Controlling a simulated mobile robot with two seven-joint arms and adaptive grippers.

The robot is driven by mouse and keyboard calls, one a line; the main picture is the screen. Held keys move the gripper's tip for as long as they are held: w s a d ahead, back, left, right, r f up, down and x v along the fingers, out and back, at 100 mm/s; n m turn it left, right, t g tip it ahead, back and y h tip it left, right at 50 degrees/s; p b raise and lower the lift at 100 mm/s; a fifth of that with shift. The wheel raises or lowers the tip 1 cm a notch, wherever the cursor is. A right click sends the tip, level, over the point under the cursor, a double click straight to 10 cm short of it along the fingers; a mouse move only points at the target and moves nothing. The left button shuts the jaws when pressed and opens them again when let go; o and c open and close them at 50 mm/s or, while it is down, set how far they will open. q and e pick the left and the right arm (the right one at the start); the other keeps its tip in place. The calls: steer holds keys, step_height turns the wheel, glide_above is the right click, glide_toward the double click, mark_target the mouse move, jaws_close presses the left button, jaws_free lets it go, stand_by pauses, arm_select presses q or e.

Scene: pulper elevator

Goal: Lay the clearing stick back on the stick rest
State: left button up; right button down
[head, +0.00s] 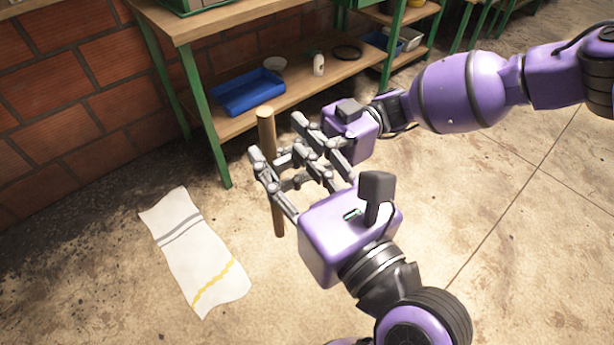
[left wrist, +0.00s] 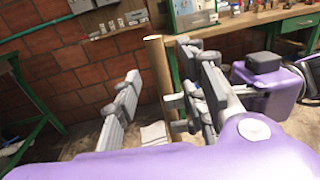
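The clearing stick (head: 267,137) is a brown wooden rod standing nearly upright, its lower part showing below my grippers. In the left wrist view the stick (left wrist: 160,75) rises between the two fingers of my left gripper. My left gripper (head: 283,160) has its fingers spread around the stick, with a clear gap on one side. My right gripper (head: 303,137) comes in from the upper right, its fingers close to the stick and overlapping the left ones. Whether they grip the stick is hidden. I cannot make out the stick rest.
A green-framed bench has a lower shelf (head: 220,122) with a blue tray (head: 248,92), a white bottle (head: 319,64) and a bowl (head: 275,63). A white cloth (head: 195,250) lies on the floor at left. A brick wall (head: 80,90) stands behind. The floor at right is clear.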

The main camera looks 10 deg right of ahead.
mark_target(272, 139)
arm_select(q)
steer(key=shift+x, duration=2.35)
jaws_close()
arm_select(e)
steer(key=c, duration=1.6)
jaws_free()
steer(key=shift+d, duration=0.1)
